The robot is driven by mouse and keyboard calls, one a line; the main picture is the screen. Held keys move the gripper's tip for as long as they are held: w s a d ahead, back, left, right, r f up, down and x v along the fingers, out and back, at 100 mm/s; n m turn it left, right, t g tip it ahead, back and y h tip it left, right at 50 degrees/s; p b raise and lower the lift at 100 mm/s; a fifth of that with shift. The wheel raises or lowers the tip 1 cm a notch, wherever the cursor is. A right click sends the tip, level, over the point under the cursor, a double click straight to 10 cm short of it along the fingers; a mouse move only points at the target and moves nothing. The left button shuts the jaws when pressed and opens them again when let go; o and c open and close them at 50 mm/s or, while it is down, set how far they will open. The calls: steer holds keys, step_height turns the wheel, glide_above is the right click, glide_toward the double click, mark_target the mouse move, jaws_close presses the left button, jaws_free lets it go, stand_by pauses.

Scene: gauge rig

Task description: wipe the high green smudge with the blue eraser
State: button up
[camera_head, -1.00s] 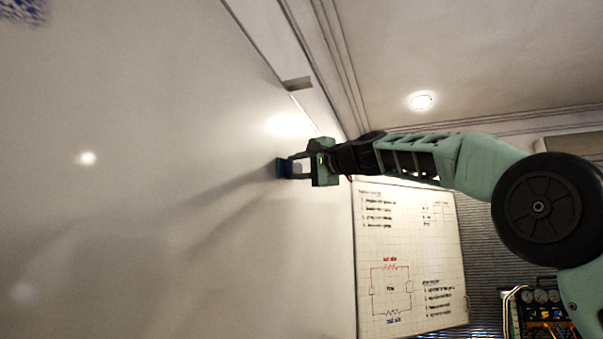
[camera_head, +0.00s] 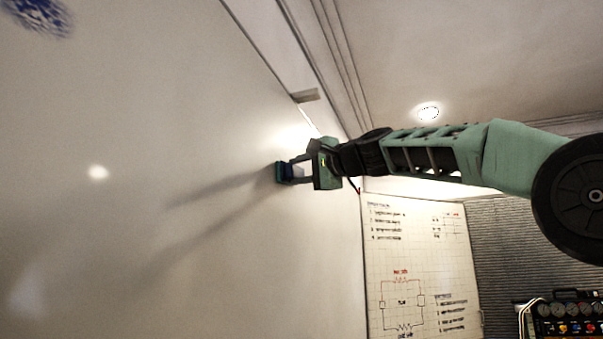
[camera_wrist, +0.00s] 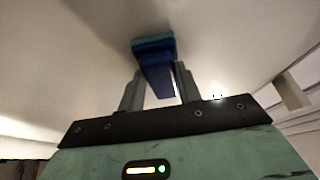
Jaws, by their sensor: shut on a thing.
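My gripper (camera_head: 297,172) is shut on the blue eraser (camera_head: 284,173), which has a teal pad on its far face. The wrist view also shows the eraser (camera_wrist: 155,62) between the two fingers, its teal side toward the whiteboard. The eraser is at or very close to the whiteboard (camera_head: 150,230); I cannot tell whether it touches. No green smudge shows in any view; the eraser and gripper may hide part of the board. A blue smudge (camera_head: 38,14) is at the top left of the head view.
A small grey bracket (camera_head: 305,96) sits at the board's edge above my gripper. A second board (camera_head: 420,260) with writing and a circuit drawing stands at the right. A gauge panel (camera_head: 568,318) is at the lower right.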

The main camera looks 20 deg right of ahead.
steer(key=shift+s+d+f+b, duration=0.15)
steer(key=shift+s+d+b, duration=0.55)
steer(key=shift+d, duration=0.25)
steer(key=shift+s+d+b, duration=0.45)
steer(key=shift+s+d, duration=0.1)
steer(key=shift+d, duration=0.25)
steer(key=shift+s+d+b, duration=0.45)
steer(key=shift+s+d, duration=0.1)
steer(key=shift+d, duration=0.2)
steer(key=shift+s+d+b, duration=0.35)
steer(key=shift+s+d, duration=0.1)
steer(key=shift+d, duration=0.15)
steer(key=shift+s+d+b, duration=0.35)
steer(key=shift+s+d, duration=0.05)
steer(key=shift+d, duration=0.2)
